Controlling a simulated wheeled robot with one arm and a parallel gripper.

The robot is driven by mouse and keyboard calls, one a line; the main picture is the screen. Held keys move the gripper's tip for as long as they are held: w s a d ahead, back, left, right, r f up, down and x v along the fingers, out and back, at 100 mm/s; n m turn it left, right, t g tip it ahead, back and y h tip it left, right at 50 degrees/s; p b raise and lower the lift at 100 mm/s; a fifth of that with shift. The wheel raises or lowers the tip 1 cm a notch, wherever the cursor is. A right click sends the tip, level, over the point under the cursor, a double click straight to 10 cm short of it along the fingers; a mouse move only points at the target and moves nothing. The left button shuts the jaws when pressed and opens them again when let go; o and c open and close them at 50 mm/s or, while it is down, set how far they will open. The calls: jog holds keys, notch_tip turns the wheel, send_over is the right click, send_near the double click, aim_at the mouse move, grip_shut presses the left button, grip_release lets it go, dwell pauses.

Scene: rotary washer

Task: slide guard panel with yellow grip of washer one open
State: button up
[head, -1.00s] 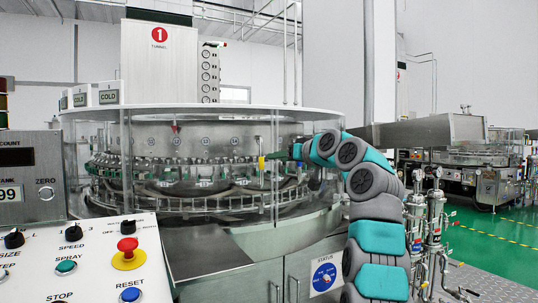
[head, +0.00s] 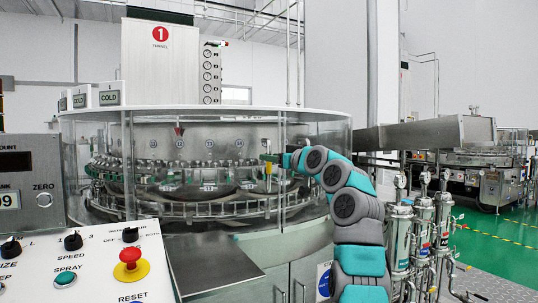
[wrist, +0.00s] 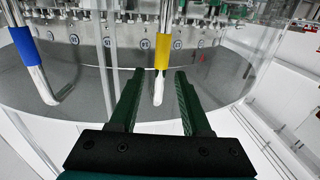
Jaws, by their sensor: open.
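Washer one is the round machine with clear curved guard panels (head: 220,185), below a white cabinet marked with a red 1 (head: 160,34). The yellow grip (wrist: 162,52) is a sleeve on an upright metal handle, seen in the wrist view. It also shows small in the head view (head: 268,168). My gripper (wrist: 159,80) is open, with its two dark green fingers on either side of the lower end of the yellow-grip handle as seen in the wrist view. Whether they touch it cannot be told. In the head view my gripper (head: 272,158) is small beside the yellow grip.
A second handle with a blue grip (wrist: 25,46) stands left of my gripper in the wrist view. A control panel (head: 85,262) with a red stop button is at front left. Metal filter housings (head: 420,235) stand at right, near a green floor.

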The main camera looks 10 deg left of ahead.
jog(key=shift+p+x, duration=0.35)
jog(key=shift+x, duration=0.7)
jog(key=shift+r, duration=0.1)
grip_shut()
dwell(0.8)
